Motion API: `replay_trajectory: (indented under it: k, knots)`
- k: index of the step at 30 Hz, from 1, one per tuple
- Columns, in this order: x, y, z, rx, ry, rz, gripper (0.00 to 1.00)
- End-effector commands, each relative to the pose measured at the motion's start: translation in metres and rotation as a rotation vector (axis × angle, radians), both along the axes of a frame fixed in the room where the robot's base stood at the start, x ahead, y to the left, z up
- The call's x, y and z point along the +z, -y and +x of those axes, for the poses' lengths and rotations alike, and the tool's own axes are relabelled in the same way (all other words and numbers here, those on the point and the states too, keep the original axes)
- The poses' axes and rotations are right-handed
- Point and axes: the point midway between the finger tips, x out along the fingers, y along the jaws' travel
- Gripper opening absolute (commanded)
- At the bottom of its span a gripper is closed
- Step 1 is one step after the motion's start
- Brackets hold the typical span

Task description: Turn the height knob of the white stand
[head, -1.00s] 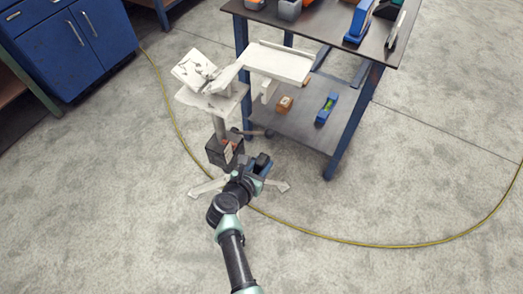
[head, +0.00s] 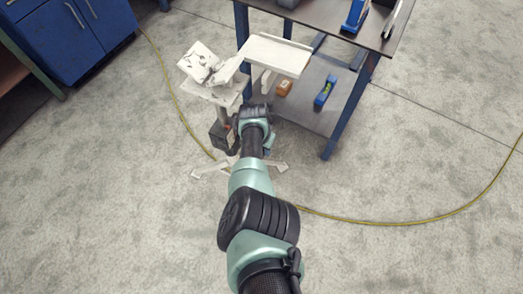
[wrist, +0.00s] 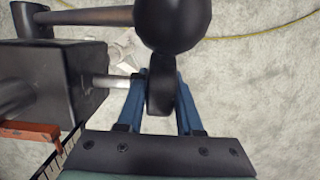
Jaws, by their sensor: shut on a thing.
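The white stand (head: 211,93) is left of the workbench in the head view, with a column, a dark block (head: 219,134) low on it and white feet on the floor. In the wrist view the block (wrist: 80,75) is at left, with a short metal shaft running right to a black knob (wrist: 160,88). My gripper (wrist: 160,78) has its blue fingers on both sides of this knob and is shut on it. In the head view my wrist hides the knob and most of my gripper.
A dark bar with a black ball end (wrist: 172,20) passes close above my fingers in the wrist view. The blue-legged workbench (head: 300,108) stands close right of the stand. A yellow cable (head: 400,222) lies on the floor. Open floor lies in front and right.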

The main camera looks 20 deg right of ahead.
Motion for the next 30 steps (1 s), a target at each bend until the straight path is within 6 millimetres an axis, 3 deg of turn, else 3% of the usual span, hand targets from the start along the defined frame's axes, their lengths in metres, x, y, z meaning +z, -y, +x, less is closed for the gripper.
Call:
replay_trajectory:
  k: [3,30]
  knots:
    - [-0.0077,-0.0021,0.0031,0.0,-0.042,0.058,0.0]
    - [-0.0052,-0.0013,0.0006,0.001,-0.234,0.256,0.0]
